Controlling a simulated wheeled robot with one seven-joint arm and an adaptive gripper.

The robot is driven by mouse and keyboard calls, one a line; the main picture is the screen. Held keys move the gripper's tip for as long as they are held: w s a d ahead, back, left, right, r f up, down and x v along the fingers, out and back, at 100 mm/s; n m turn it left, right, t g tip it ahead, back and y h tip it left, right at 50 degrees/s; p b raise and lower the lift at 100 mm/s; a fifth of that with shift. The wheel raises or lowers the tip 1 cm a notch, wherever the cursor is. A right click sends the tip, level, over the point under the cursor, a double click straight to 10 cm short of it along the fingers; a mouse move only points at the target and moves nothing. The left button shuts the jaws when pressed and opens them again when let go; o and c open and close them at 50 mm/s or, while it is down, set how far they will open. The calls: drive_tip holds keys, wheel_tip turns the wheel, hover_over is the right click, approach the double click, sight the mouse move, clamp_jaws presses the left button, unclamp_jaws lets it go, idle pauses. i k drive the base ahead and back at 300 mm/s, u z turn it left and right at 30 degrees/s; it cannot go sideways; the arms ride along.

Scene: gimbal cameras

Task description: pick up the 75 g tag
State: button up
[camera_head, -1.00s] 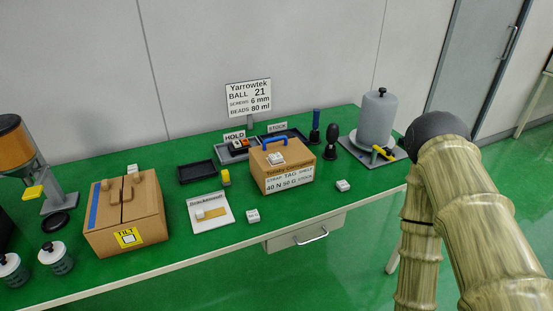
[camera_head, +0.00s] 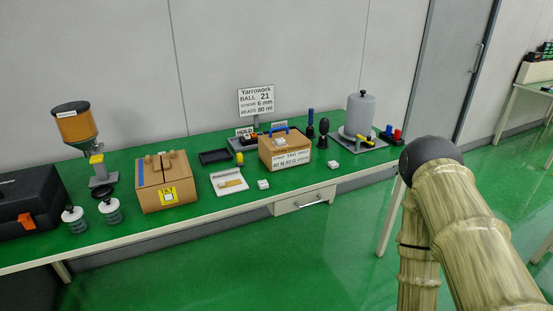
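Several small white tags show in the head view, but their print is too small to read, so I cannot tell which is the 75 g tag. One white tag (camera_head: 263,184) lies on the green bench near its front edge. Another white tag (camera_head: 333,165) lies right of the cardboard box (camera_head: 291,157), whose label shows "TAG SHELF" and "40 N 50 G". A further white tag (camera_head: 280,142) rests on top of that box. My arm reaches in at the right, well apart from the tags. My gripper is not in view.
The green bench (camera_head: 234,206) also carries a taped box (camera_head: 165,187), a white card (camera_head: 228,180), a black tray (camera_head: 214,156), a hopper (camera_head: 76,124), a black case (camera_head: 32,200) and a grey cylinder (camera_head: 360,113). Green floor in front is clear.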

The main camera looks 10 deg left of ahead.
sight(279, 141)
drive_tip(key=u, duration=0.85)
drive_tip(key=i, duration=0.9)
drive_tip(key=z, duration=0.15)
